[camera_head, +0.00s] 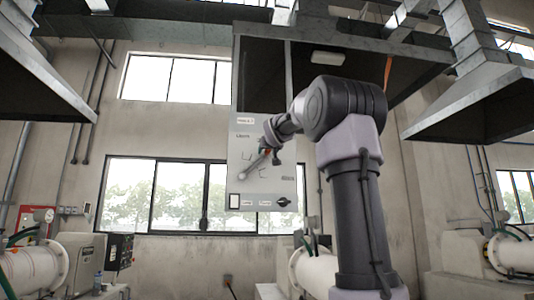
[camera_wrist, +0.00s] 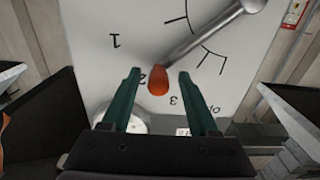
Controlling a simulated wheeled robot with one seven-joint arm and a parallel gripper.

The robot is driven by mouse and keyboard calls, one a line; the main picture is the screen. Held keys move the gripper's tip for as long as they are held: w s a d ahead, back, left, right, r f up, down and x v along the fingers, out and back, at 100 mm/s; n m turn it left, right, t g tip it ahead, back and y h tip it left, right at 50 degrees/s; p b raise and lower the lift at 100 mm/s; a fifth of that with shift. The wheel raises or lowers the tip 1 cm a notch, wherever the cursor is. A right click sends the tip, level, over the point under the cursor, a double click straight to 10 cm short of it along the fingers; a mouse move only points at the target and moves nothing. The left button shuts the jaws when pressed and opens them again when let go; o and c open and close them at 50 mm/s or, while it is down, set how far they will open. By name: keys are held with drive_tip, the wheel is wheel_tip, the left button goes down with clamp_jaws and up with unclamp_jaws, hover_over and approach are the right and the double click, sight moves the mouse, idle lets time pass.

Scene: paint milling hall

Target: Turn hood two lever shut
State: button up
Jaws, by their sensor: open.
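The lever (camera_wrist: 208,40) is a grey metal rod on a pale control panel (camera_head: 240,135). It runs from a round pivot at the upper right of the wrist view down-left to an orange-red tip (camera_wrist: 158,80). My gripper (camera_wrist: 159,76) is open, with its two green fingers on either side of the tip. I see gaps on both sides; contact is not visible. In the head view the lever (camera_head: 255,162) slants up-right from its pivot, and my gripper (camera_head: 271,152) hides part of its upper end. The panel has printed marks and the digits 1, 2 and 3.
A black rotary knob (camera_head: 284,202) and a white plate (camera_head: 234,201) sit low on the panel. A dark hood (camera_head: 425,70) hangs above, with another hood (camera_head: 480,105) at right. White machines (camera_head: 25,268) stand below. Windows (camera_head: 170,185) are behind.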

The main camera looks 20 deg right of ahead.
drive_tip(key=shift+w+d, duration=0.2)
drive_tip(key=shift+w, duration=0.2)
clamp_jaws()
idle(1.2)
